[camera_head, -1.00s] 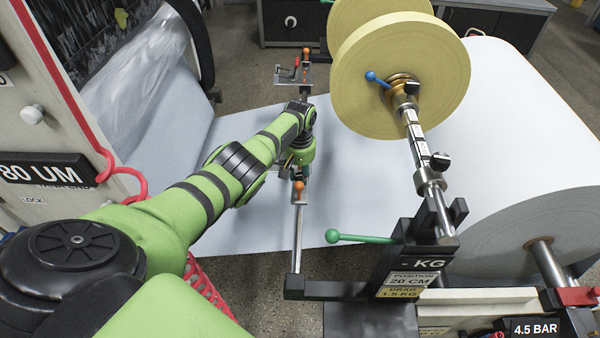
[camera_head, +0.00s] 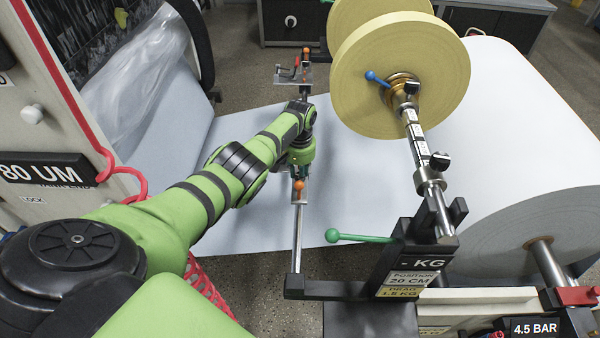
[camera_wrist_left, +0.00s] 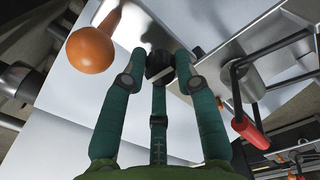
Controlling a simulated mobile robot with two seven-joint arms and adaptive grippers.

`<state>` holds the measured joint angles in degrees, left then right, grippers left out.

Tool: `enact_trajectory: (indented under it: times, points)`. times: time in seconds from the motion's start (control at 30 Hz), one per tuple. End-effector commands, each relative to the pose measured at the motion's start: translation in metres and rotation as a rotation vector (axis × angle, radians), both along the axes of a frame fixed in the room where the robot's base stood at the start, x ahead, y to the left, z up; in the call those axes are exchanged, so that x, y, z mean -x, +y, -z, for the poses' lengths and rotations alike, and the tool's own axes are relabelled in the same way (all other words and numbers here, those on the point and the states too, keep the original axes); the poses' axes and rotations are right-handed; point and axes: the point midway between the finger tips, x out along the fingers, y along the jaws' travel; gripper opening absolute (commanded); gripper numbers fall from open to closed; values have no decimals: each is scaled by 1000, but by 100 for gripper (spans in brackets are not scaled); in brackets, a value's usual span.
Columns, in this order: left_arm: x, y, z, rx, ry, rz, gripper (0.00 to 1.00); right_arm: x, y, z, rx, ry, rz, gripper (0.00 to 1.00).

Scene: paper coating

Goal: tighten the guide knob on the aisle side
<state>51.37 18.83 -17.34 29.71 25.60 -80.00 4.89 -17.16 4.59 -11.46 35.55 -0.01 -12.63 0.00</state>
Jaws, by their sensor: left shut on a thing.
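A small black knob (camera_wrist_left: 158,64) sits on a metal guide plate in the left wrist view. The teal fingers of my left gripper (camera_wrist_left: 160,70) are closed around it and cover much of its sides. In the head view my left gripper (camera_head: 299,172) points down at the near guide on the steel rail (camera_head: 298,240); my wrist hides the knob there. An orange ball (camera_head: 299,187) stands beside the gripper and also shows in the left wrist view (camera_wrist_left: 91,49). A red-handled lever (camera_wrist_left: 249,131) lies right of the fingers. My right gripper is out of view.
A second guide (camera_head: 293,73) with an orange ball stands at the rail's far end. A pale web (camera_head: 240,220) runs under the rail. Right of my arm are a yellow roll (camera_head: 400,80), a green-handled lever (camera_head: 360,238) and a black bracket (camera_head: 405,270).

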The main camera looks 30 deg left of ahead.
Motion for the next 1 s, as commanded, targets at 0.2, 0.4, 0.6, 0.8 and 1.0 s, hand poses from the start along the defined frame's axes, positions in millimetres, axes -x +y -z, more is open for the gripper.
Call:
enact_trajectory:
  times: [0.2,0.4,0.6,0.8,1.0]
  points:
    - [1,0,1,0,3,-1,35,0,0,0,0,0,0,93]
    - [1,0,1,0,2,-2,54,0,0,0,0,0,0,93]
    - [0,0,-1,0,1,-2,54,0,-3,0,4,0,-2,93]
    - [-1,1,-15,1,-2,-2,54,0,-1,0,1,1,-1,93]
    - [-1,1,-51,-1,-5,-1,54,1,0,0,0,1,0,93]
